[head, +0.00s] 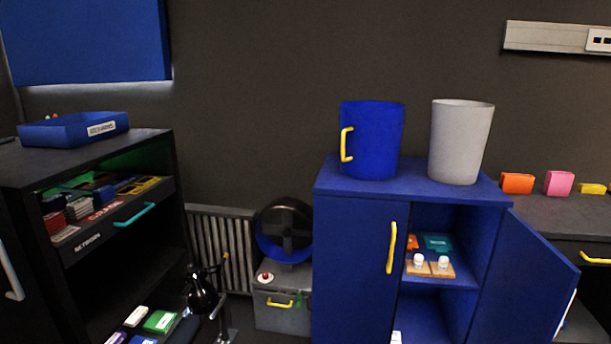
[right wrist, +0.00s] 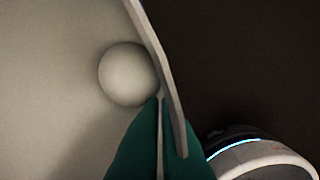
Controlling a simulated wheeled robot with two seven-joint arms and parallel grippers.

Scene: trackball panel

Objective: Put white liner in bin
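The white liner (head: 460,142) is a tall pale tapered bucket standing upright on top of the blue cabinet. The blue bin (head: 378,140), with a yellow handle on its left side, stands upright to the left of the liner. A small gap separates the two, and neither is held. The inside of the bin is hidden from this angle. Neither gripper shows in the head view. In the right wrist view, the teal fingers of my right gripper (right wrist: 160,112) meet along a thin seam, with nothing recognisable between them. My left gripper is out of view.
The blue cabinet (head: 352,228) has its right door (head: 528,285) swung open, sticking out toward me. A dark shelf unit with a blue tray (head: 73,129) stands at the left. A grey counter (head: 560,215) with small coloured items is at the right.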

